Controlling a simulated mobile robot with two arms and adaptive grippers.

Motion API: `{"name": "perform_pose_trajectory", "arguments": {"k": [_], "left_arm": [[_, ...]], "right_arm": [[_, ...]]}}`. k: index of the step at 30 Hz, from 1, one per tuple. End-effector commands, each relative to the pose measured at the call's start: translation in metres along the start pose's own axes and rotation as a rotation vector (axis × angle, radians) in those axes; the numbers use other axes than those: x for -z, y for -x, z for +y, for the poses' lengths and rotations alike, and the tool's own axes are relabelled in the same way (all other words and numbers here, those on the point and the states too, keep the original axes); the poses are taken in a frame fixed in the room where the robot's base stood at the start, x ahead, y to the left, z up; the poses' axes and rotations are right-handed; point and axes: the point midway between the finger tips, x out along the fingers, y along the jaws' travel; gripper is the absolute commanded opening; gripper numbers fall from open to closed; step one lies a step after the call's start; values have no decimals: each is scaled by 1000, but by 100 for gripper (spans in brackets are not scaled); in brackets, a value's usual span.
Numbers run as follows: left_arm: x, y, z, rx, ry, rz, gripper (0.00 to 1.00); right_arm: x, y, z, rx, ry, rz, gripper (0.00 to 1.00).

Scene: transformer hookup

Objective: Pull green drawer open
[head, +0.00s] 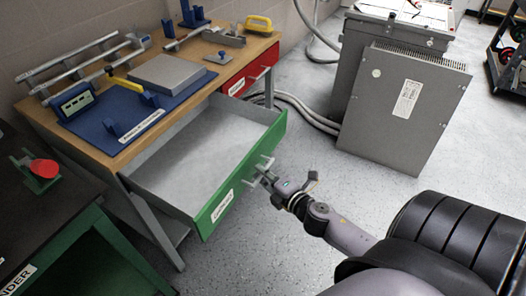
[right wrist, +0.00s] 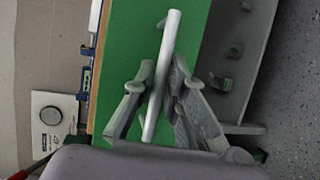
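The green drawer (head: 236,176) under the wooden workbench stands pulled far out in the head view, and its grey inside looks empty. Its green front (right wrist: 133,45) fills the middle of the right wrist view. The pale bar handle (right wrist: 168,40) runs between the fingers of my right gripper (right wrist: 162,78). Both fingertips lie close against the bar, and the gripper looks shut on it. In the head view my right gripper (head: 266,174) is at the handle on the drawer front. My left gripper is not in view.
A red drawer (head: 250,72) sits shut farther along the workbench (head: 115,150). A grey finned cabinet (head: 400,110) and thick cables (head: 305,112) stand beyond. A dark bench (head: 55,215) with a red button is at left.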

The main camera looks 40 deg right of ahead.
Motion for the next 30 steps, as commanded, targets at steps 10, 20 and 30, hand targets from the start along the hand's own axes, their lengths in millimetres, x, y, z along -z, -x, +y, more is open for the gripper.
{"name": "perform_pose_trajectory", "arguments": {"k": [10, 20, 30], "left_arm": [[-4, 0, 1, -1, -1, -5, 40], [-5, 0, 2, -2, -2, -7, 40], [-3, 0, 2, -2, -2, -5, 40]], "right_arm": [[0, 0, 0, -1, -1, 0, 30], [0, 14, -1, 1, -4, -1, 30], [0, 83, -2, 4, -5, -2, 30]]}}
